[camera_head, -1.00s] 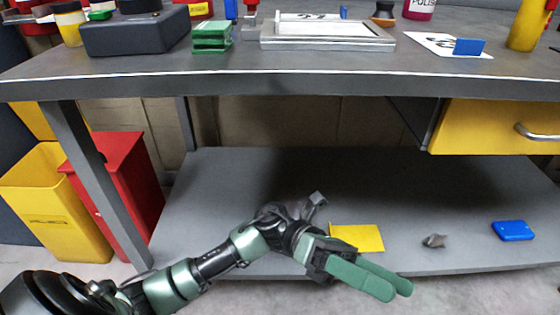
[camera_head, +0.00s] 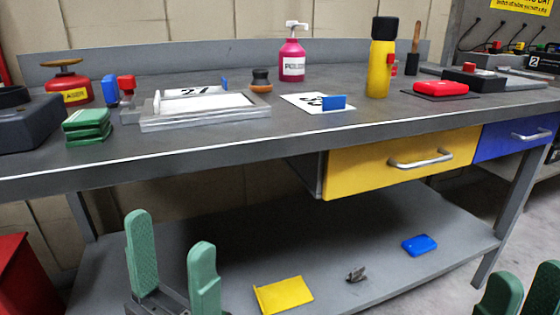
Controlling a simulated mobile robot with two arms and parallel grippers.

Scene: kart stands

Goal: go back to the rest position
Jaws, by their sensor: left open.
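My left gripper (camera_head: 172,248) shows at the lower left with its two green fingers pointing up and apart. It is open and empty, in front of the bench's lower shelf. My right gripper (camera_head: 518,290) shows at the bottom right corner, cut off by the frame edge. Two green fingertips are visible there with a gap between them, and nothing is seen between them. The rest of both arms is out of view.
The grey workbench (camera_head: 210,142) holds a picture frame, green blocks (camera_head: 88,127), a pink pump bottle (camera_head: 292,58) and a yellow bottle (camera_head: 380,68). Its lower shelf (camera_head: 350,235) carries a yellow sheet (camera_head: 283,295), a grey scrap (camera_head: 356,274) and a blue box (camera_head: 419,244). Yellow (camera_head: 360,168) and blue drawers are shut.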

